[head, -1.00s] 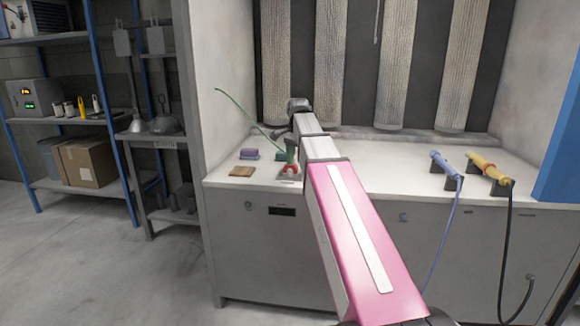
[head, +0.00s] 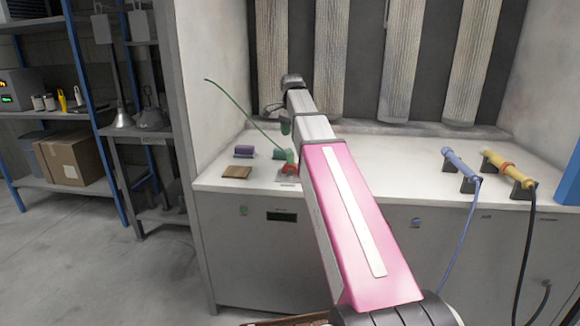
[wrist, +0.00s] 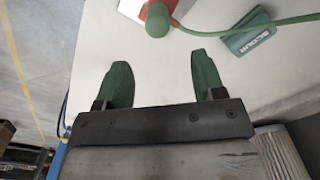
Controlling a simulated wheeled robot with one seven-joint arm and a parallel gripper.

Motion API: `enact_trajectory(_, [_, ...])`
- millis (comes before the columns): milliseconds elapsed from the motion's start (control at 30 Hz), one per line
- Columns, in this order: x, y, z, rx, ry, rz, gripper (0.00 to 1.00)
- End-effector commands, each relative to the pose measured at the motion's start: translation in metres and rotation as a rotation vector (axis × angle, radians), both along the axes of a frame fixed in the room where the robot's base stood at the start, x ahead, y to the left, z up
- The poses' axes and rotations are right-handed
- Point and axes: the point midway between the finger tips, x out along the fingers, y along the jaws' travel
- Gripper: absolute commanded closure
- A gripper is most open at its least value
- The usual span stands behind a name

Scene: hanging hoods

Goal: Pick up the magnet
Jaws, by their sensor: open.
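The magnet, a small red piece (head: 289,169), lies on the white bench top, partly hidden by a green-handled item (head: 291,156) with a long thin green cord. In the wrist view the red piece (wrist: 172,6) is cut by the top edge, with the green rounded end (wrist: 158,21) over part of it. My gripper (wrist: 158,68) has two green fingers spread apart with nothing between them. The red piece lies ahead of the fingertips, apart from them. In the head view my gripper (head: 285,127) is above the bench, partly hidden by my arm.
A green block (wrist: 248,34) lies right of the magnet in the wrist view. A purple block (head: 244,151) and a brown flat piece (head: 237,172) lie left of it. Blue (head: 460,166) and yellow (head: 508,168) tools rest on stands at right. The bench middle is clear.

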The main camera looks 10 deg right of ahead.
Motion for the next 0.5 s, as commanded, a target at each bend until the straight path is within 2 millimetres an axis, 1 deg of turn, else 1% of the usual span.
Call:
enact_trajectory(33, [-0.002,0.000,-0.010,0.000,0.002,0.000,0.37])
enact_trajectory(200, [-0.001,0.000,-0.031,0.000,0.001,0.000,0.37])
enact_trajectory(367, [-0.002,0.001,-0.038,0.000,0.001,0.000,0.37])
enact_trajectory(500, [-0.004,0.003,-0.053,0.000,0.001,0.001,0.37])
